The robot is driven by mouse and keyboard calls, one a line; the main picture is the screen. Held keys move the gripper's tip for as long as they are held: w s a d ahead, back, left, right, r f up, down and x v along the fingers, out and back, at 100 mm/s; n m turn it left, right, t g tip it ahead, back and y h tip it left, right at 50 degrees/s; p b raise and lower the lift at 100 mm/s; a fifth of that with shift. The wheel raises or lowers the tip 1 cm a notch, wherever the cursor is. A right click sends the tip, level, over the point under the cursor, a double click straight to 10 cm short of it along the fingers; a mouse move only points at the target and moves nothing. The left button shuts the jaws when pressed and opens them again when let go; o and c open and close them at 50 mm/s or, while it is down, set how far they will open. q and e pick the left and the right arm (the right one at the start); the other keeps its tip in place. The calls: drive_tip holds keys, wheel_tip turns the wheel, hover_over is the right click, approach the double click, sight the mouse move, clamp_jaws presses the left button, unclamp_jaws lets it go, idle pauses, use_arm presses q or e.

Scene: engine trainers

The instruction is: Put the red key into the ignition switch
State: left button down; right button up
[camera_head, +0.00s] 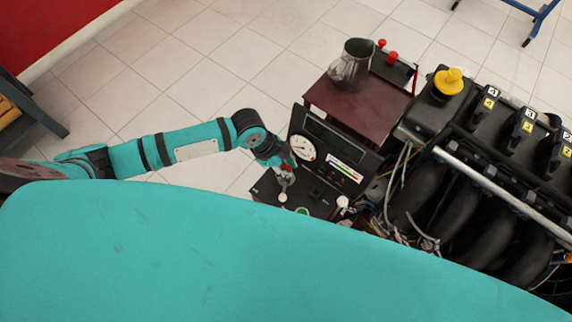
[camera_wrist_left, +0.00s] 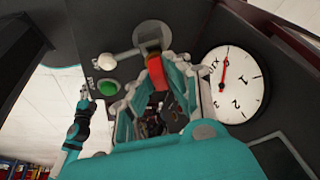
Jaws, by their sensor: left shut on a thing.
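My left gripper (camera_head: 287,174) is over the dark control panel (camera_head: 318,203) of the engine trainer in the head view. In the left wrist view, its fingers (camera_wrist_left: 155,92) are shut on the red key (camera_wrist_left: 157,74). The key's far end points at a brownish-grey fitting (camera_wrist_left: 152,35) on the panel, which looks like the ignition switch. I cannot tell whether the key touches it or is inside it. Another teal arm, seemingly my right one, shows small at the left of the wrist view with its gripper (camera_wrist_left: 85,97); its jaws are too small to read.
A white dial (camera_wrist_left: 235,84) stands beside the fingers, and a green button (camera_wrist_left: 108,88) and a round pale knob (camera_wrist_left: 104,60) are on the panel. A metal jug (camera_head: 352,65) stands on the dark red box top (camera_head: 345,105). The engine (camera_head: 490,170) fills the right.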

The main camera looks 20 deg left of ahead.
use_arm(q)
drive_tip(key=shift+f, duration=0.2)
idle(0.3)
drive_tip(key=shift+f+b, duration=0.3)
drive_tip(key=shift+f, duration=0.2)
drive_tip(key=c, duration=1.2)
unclamp_jaws()
drive_tip(key=shift+o, duration=1.4)
drive_tip(key=shift+r+p, duration=1.55)
drive_tip(key=shift+p, duration=0.2)
